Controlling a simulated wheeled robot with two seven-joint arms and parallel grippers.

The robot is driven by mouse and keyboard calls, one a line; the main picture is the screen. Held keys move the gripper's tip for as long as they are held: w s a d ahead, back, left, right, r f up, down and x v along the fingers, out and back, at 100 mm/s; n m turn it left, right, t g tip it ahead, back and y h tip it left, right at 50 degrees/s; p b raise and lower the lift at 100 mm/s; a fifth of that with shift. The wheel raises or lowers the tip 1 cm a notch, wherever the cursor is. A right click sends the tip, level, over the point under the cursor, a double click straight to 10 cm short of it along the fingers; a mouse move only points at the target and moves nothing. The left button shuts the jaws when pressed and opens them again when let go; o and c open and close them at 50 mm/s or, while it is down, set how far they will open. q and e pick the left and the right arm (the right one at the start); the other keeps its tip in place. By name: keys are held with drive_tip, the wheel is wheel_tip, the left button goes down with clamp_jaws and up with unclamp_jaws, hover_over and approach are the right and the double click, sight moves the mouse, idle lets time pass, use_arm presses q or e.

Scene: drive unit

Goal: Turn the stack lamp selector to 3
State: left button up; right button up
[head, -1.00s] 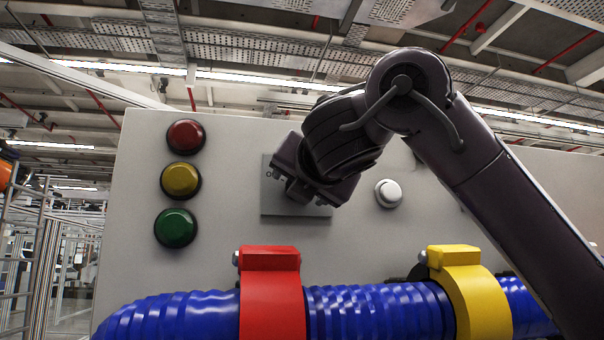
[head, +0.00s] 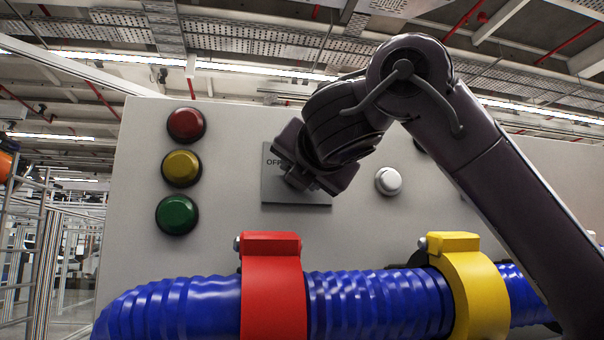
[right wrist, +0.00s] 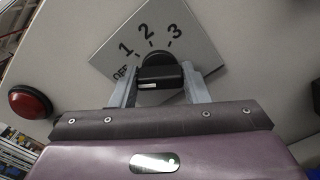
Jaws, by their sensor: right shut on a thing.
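The selector's square grey plate (head: 290,190) is on the panel's front in the head view, with "OFF" readable at its upper left. The right wrist view shows the plate (right wrist: 205,62) tilted, with OFF, 1, 2 and 3 in an arc. The black selector knob (right wrist: 158,72) sits between the fingers of my right gripper (right wrist: 160,80), which is shut on it. I cannot tell clearly which mark the knob points to. In the head view my right gripper (head: 308,172) covers the knob and much of the plate. My left gripper is not in view.
Left of the plate are red (head: 186,124), yellow (head: 181,168) and green (head: 177,215) lamps. A white round button (head: 388,181) is to the right. Below runs a blue ribbed hose (head: 375,303) with red (head: 273,300) and yellow (head: 478,295) clamps.

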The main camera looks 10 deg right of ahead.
drive_tip(key=m+b, duration=0.2)
drive_tip(key=m, duration=0.3)
drive_tip(key=shift+f+m, duration=0.15)
drive_tip(key=shift+m, duration=0.25)
drive_tip(key=m+b, duration=0.2)
drive_tip(key=m, duration=0.3)
drive_tip(key=shift+b, duration=0.4)
drive_tip(key=m+b, duration=0.2)
drive_tip(key=m, duration=0.4)
drive_tip(key=shift+a+f+m+b, duration=0.1)
drive_tip(key=shift+f+m+b, duration=0.05)
drive_tip(key=shift+m+b, duration=0.2)
drive_tip(key=m+b, duration=0.1)
drive_tip(key=m, duration=0.4)
drive_tip(key=shift+w, duration=0.1)
drive_tip(key=shift+m, duration=0.35)
drive_tip(key=o, duration=1)
drive_tip(key=shift+r, duration=0.2)
drive_tip(key=shift+b, duration=0.3)
